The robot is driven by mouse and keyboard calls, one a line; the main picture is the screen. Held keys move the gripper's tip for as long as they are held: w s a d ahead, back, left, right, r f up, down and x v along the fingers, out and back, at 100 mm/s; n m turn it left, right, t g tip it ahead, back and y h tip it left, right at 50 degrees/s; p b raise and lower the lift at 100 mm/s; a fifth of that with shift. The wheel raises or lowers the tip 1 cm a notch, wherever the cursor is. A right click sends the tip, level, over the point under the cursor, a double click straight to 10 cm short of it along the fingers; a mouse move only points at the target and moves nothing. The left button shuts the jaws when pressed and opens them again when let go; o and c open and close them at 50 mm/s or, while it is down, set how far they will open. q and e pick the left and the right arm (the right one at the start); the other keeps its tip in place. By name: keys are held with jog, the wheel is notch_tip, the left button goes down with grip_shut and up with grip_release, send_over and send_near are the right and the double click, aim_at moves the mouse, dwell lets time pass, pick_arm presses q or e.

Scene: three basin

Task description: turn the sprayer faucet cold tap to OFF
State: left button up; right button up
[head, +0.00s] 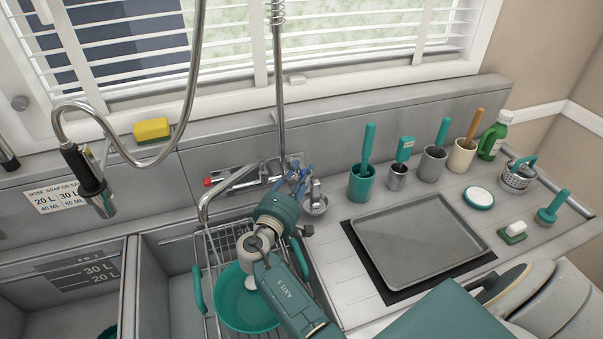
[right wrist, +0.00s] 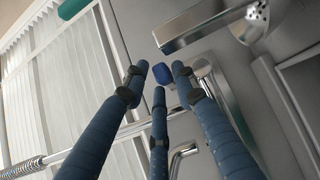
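The sprayer faucet's chrome body and spout (head: 225,187) stand at the back wall behind the middle basin, with a red tap (head: 208,182) at the left end. In the right wrist view, the blue cold tap knob (right wrist: 162,74) lies between and just beyond the fingertips of my right gripper (right wrist: 161,75). Its three blue fingers are spread; I cannot tell whether any touches the knob. In the head view, my right gripper (head: 300,180) is at the faucet's right end and hides the cold tap. My left gripper is not in view.
The black sprayer head (head: 92,185) hangs at the left on its hose. A wire rack (head: 222,240) and teal bowl (head: 238,312) sit in the basin under my arm. A metal strainer ladle (head: 316,205) hangs close right of my gripper. A grey tray (head: 420,240) lies right.

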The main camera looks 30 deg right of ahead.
grip_shut()
jog(key=shift+s+d+r+n+t+y+p, duration=0.15)
jog(key=shift+d+n+t+y+p, duration=0.15)
jog(key=shift+n+t+y+p, duration=0.15)
jog(key=shift+d+n+t+y, duration=0.2)
jog(key=shift+n+t+y, duration=0.15)
jog(key=shift+t, duration=0.1)
jog(key=o, duration=0.6)
grip_release()
jog(key=shift+a, duration=0.1)
jog(key=shift+c, duration=0.2)
jog(key=shift+o, duration=0.3)
jog(key=shift+f, duration=0.2)
jog(key=v, duration=1.1)
jog(key=shift+s+a, duration=0.25)
